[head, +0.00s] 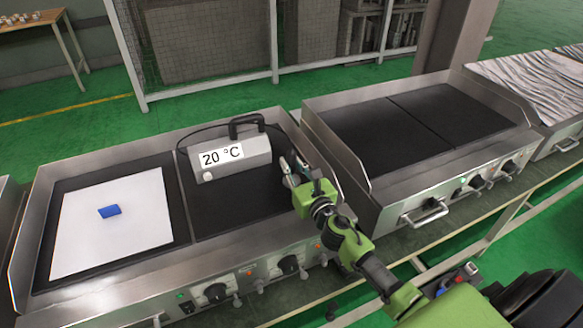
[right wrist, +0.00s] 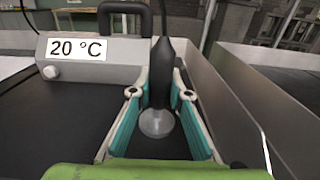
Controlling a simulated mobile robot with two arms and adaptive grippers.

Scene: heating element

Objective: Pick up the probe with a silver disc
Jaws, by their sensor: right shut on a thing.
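The probe (right wrist: 160,75) has a black handle and a silver disc (right wrist: 156,123) at its lower end. My right gripper (head: 291,168) is shut on the probe's handle, with a teal-padded finger on either side in the right wrist view. The disc hangs between the fingers, over the dark griddle plate; I cannot tell whether it touches anything. In the head view the probe is mostly hidden by the gripper. The grey meter box (head: 231,158), with a black handle and a display reading 20 °C, stands to the left of the gripper. My left gripper is not in view.
A blue block (head: 109,211) lies on a white sheet (head: 148,211) on the left griddle plate. The griddle's steel side wall (right wrist: 235,100) rises close to the right of my gripper. A second griddle (head: 419,125) stands to the right, its plate clear.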

